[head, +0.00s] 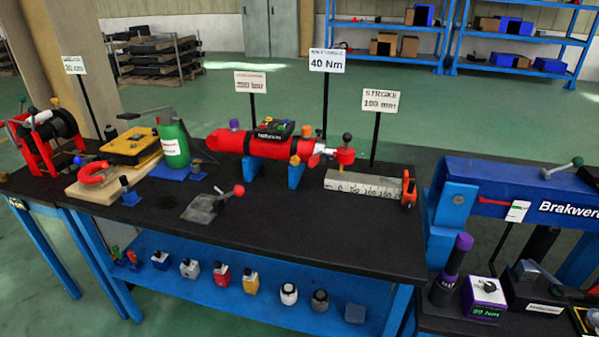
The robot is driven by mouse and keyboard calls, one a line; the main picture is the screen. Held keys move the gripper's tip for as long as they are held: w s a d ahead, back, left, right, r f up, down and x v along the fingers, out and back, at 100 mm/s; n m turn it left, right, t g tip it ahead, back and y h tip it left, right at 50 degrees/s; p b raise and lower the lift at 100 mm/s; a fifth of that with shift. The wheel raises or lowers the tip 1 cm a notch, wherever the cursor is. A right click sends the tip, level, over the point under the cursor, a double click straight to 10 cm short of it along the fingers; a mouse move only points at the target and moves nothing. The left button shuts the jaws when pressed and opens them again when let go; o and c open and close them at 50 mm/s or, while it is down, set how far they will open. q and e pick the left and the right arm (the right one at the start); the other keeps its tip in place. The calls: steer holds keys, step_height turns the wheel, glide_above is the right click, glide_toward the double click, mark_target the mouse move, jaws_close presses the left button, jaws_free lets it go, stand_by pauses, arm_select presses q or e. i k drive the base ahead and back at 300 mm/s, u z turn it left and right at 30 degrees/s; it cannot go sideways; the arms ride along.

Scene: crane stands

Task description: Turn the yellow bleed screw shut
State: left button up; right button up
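A red hydraulic cylinder (262,146) lies across two blue supports on the dark bench. A black block (272,131) with small coloured knobs, green, red and yellowish, sits on top of it. A purple cap (234,124) stands at its left end, and an orange cap (306,131) on its right part. A silver rod end and a red piece with a dark knob (347,139) are at its right tip. I cannot tell for certain which small part is the yellow bleed screw. Neither of my grippers shows in the head view.
The dark bench top (330,235) is clear along its front right. A lever plate (210,205), green bottle (174,142), yellow box (132,146), cable reel (48,132) and grey ruler block (366,186) stand around the cylinder. Sign posts rise behind. A blue beam (520,190) stands right.

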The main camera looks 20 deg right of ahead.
mark_target(295, 160)
steer(key=u, duration=1.3)
steer(key=i, duration=0.85)
steer(key=z, duration=0.4)
